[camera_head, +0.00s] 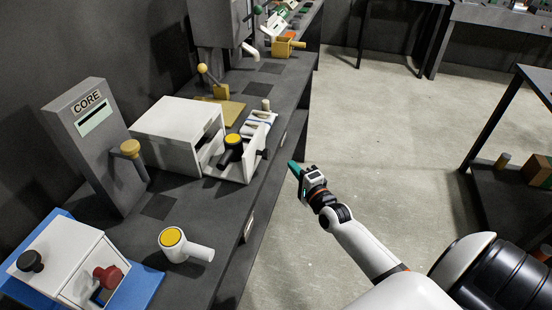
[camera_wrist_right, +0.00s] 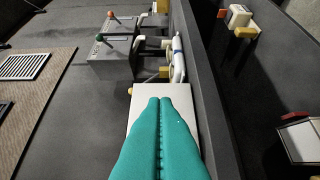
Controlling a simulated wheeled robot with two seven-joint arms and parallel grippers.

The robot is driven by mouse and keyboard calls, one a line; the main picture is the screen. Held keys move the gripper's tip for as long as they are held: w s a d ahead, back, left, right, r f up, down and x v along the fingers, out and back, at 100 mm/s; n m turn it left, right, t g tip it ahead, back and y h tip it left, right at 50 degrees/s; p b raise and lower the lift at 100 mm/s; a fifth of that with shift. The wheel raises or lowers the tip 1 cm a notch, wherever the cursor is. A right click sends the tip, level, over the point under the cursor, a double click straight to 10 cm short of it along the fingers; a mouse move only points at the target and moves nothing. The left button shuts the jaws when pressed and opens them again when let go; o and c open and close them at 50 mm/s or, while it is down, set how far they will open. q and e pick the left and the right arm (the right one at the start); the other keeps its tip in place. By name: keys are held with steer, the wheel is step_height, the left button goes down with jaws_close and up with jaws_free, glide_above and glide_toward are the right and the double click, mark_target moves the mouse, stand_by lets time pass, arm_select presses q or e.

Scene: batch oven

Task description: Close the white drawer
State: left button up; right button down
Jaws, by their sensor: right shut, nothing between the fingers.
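The white drawer (camera_head: 238,174) sticks out, open, from the white box (camera_head: 178,128) on the dark bench in the head view. A dark object with a yellow top (camera_head: 233,140) shows at the drawer. My right gripper (camera_head: 293,167) has teal fingers, shut and empty. In the head view it appears to the right of the drawer, apart from it, near the bench edge. The right wrist view shows the closed fingertips (camera_wrist_right: 160,100) in front of a pale surface; I cannot tell for sure whether that is the drawer. My left gripper is not in view.
A grey CORE post (camera_head: 95,150) stands left of the white box. A yellow-topped white cup-like object (camera_head: 175,241) is nearer on the bench. A tray with small items (camera_head: 262,118) lies behind the drawer. The floor (camera_head: 390,130) right of the bench is clear.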

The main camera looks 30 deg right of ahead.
mark_target(232, 152)
steer(key=w+a+p, duration=0.1)
steer(key=w+a, duration=0.1)
steer(key=w, duration=0.3)
steer(key=shift+w+a, duration=0.2)
steer(key=shift+w, duration=0.2)
steer(key=w+a+b, duration=0.1)
steer(key=w+a, duration=0.2)
steer(key=w+a+b, duration=0.1)
steer(key=w+a, duration=0.2)
steer(key=w, duration=0.1)
steer(key=w+a+b, duration=0.1)
steer(key=w+a, duration=0.2)
steer(key=w, duration=0.1)
steer(key=shift+a+f+b, duration=0.15)
steer(key=shift+a+b, duration=0.05)
steer(key=shift+b, duration=0.1)
steer(key=shift+r, duration=0.25)
steer(key=shift+a, duration=0.15)
